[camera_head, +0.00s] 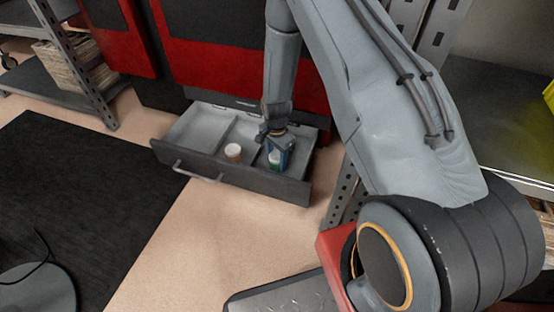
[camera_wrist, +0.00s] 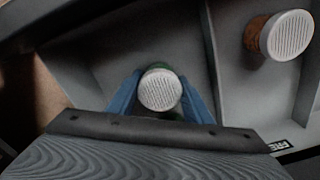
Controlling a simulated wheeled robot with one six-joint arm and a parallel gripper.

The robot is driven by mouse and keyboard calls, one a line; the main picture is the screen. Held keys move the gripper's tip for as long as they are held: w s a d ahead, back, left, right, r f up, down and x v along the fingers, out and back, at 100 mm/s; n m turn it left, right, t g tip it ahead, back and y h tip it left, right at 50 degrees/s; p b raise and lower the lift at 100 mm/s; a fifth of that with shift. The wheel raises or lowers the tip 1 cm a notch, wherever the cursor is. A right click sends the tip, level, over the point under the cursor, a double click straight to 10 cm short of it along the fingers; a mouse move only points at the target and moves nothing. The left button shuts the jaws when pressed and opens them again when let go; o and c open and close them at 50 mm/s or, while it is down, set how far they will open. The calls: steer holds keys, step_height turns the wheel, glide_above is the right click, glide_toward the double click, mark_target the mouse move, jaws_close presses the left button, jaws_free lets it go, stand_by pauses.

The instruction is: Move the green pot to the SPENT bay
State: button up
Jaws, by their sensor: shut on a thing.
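The green pot (camera_head: 274,160) has a white ribbed lid and is in the right compartment of the open drawer (camera_head: 213,168). In the wrist view, the lid of the green pot (camera_wrist: 160,90) faces the camera, with a little green showing behind it. My gripper (camera_head: 279,146) reaches down into that compartment. Its blue fingers are shut on the green pot from both sides, as the wrist view shows. I cannot tell whether the pot touches the drawer floor. I see no SPENT label.
An orange pot (camera_head: 233,152) with a white lid stands in the neighbouring compartment, across a thin divider. A partly cut-off label (camera_wrist: 281,146) reads "FRE" in the wrist view. The red cabinet (camera_head: 220,62) rises behind the drawer. A black mat (camera_head: 70,190) lies on the floor at left.

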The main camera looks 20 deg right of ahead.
mark_target(276, 156)
steer(key=shift+f, duration=0.2)
steer(key=o, duration=1.1)
steer(key=shift+r, duration=0.1)
step_height(276, 156, up, 12)
steer(key=p, duration=0.6)
steer(key=shift+r, duration=0.2)
